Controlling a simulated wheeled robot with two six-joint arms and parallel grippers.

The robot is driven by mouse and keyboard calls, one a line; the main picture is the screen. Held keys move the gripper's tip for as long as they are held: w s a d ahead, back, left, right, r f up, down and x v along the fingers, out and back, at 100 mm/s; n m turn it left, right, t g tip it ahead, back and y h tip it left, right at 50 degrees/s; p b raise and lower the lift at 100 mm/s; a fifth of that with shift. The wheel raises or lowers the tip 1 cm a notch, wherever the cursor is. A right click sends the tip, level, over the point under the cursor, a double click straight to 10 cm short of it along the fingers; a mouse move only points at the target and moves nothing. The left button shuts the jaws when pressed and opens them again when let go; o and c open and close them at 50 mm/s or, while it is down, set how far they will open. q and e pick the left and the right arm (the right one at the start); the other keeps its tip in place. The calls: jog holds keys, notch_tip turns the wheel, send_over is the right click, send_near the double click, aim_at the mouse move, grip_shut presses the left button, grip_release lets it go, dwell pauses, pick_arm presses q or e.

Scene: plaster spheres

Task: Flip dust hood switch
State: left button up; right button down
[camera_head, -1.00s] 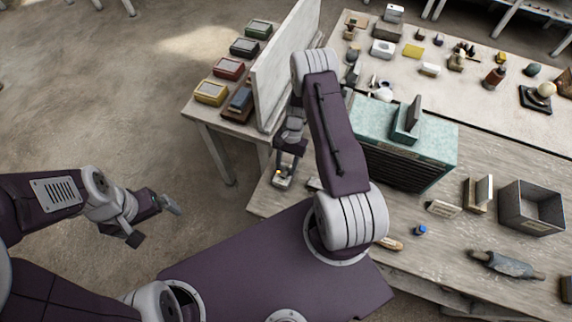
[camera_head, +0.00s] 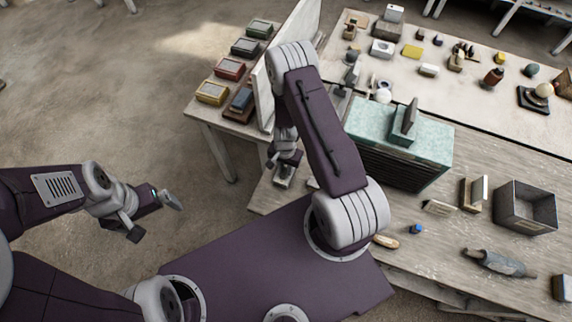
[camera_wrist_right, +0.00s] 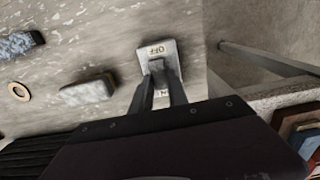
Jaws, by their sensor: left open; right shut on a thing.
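The switch is a small pale plate with an "OFF" label (camera_wrist_right: 158,50) in the right wrist view. A second label on it, partly hidden, shows between my fingers. In the head view the switch (camera_head: 283,182) sits near the table's left front edge, partly covered by my right gripper (camera_head: 285,165). My right gripper (camera_wrist_right: 158,75) is shut on the switch's small dark lever, just below the "OFF" label; the lever is mostly hidden by the fingertips. My left gripper (camera_head: 154,217) is open and empty over the floor, away from the table.
A teal box (camera_head: 372,122) with a dark slatted front stands right of my right arm. An upright pale board (camera_head: 264,98) stands left of it. A grey bin (camera_head: 527,208) stands at the right.

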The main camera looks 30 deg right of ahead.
aim_at(285, 171)
jog(key=c, duration=1.3)
grip_release()
jog(key=shift+a, duration=0.1)
jog(key=shift+r, duration=0.15)
notch_tip(285, 171, up, 9)
jog(key=p, duration=0.8)
jog(key=shift+s+p, duration=0.1)
jog(key=shift+p, duration=0.25)
